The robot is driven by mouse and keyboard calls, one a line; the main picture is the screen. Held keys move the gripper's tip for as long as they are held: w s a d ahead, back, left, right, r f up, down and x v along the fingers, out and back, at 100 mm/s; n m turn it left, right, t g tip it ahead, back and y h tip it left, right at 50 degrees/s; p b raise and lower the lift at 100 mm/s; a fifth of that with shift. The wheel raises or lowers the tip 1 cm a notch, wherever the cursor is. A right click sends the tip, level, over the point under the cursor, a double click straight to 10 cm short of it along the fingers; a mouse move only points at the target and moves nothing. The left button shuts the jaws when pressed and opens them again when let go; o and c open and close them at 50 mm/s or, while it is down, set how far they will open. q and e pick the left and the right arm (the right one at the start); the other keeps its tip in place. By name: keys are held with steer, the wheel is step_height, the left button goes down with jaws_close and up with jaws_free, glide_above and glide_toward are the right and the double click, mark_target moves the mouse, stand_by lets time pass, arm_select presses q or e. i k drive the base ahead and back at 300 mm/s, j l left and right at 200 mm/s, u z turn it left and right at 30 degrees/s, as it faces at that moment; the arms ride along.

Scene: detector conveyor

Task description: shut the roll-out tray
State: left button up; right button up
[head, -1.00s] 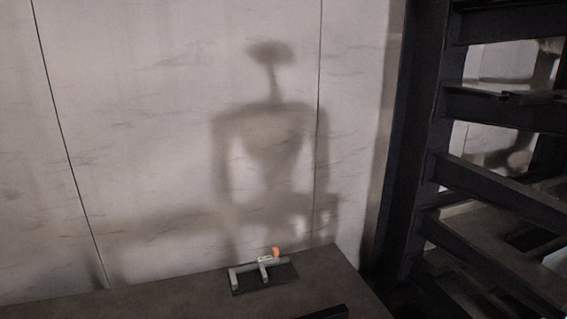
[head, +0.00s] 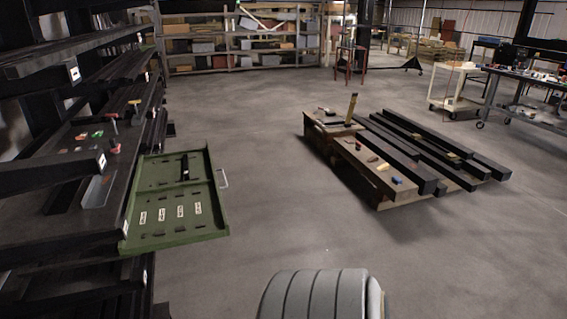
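The green roll-out tray (head: 176,232) juts out of the dark rack on the left. It is open, level and above the floor. A light handle (head: 223,178) sits on its outer right edge. A black bar-shaped piece and several white labels show in the tray. Neither of my grippers is in view.
A dark rack (head: 60,212) fills the left side, with small red and green items on a shelf. A low wooden stand with dark beams (head: 400,148) occupies the right middle. Carts (head: 455,85) and a workbench stand farther right. The grey floor (head: 265,190) between tray and beams is clear.

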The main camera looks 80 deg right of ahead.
mark_target(164, 210)
steer(key=l+z, duration=1.3)
steer(key=i+l, duration=0.15)
steer(key=l, duration=0.25)
steer(key=i+l, duration=0.1)
steer(key=l, duration=0.3)
steer(key=i+l+z, duration=0.1)
steer(key=l, duration=0.3)
steer(key=i+l+u, duration=0.4)
steer(key=i+l, duration=0.7)
